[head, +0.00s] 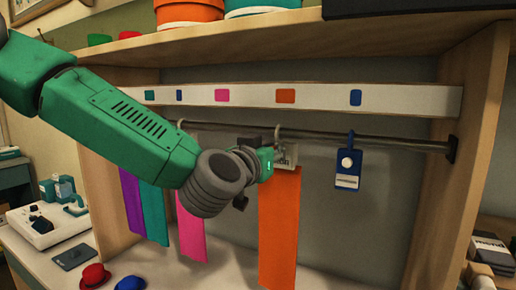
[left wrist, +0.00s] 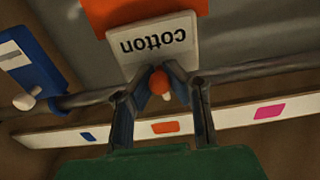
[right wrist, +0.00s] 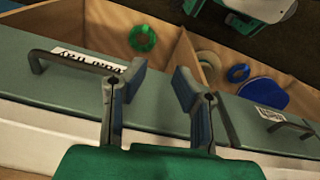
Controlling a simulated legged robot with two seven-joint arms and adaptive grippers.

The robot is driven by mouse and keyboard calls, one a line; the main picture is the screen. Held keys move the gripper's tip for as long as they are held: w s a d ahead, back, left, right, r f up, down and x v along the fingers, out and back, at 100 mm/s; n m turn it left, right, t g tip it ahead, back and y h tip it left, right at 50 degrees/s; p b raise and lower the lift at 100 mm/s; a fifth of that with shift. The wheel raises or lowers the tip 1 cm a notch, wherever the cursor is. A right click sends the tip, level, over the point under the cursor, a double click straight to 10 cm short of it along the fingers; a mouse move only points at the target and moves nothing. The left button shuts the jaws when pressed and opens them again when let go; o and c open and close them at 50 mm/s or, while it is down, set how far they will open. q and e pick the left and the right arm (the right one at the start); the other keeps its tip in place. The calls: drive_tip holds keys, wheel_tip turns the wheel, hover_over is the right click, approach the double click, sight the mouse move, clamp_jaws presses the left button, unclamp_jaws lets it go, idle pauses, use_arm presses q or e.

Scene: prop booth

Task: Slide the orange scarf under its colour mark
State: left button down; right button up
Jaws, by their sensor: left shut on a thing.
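The orange scarf (head: 279,230) hangs from the dark rail (head: 400,143) by a pale hook, with a white "cotton" label (left wrist: 155,42) at its top. Its orange colour mark (head: 285,96) is on the white strip above the rail. The hook is almost in line below the mark, a touch left in the head view; the mark also shows near the hook in the left wrist view (left wrist: 165,127). My right gripper (right wrist: 156,85) is open and empty, away from the rail.
Purple (head: 131,200), teal (head: 153,210) and pink (head: 191,225) scarves hang to the left, partly behind my left arm. A blue tag (head: 347,168) hangs to the right, with bare rail between. Drawers with handles (right wrist: 85,62) lie below my right gripper.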

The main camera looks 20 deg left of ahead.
use_arm(q)
drive_tip(key=shift+s+d+f, duration=0.15)
drive_tip(key=shift+d+f, duration=0.25)
drive_tip(key=shift+f, duration=0.3)
drive_tip(key=shift+d, duration=0.45)
drive_tip(key=c, duration=1.5)
unclamp_jaws()
drive_tip(key=shift+d+r, duration=0.1)
drive_tip(key=shift+r, duration=0.1)
drive_tip(key=shift+o, duration=0.2)
drive_tip(key=s+a, duration=0.1)
drive_tip(key=s, duration=0.6)
drive_tip(key=shift+s+a, duration=0.15)
drive_tip(key=shift+a, duration=0.15)
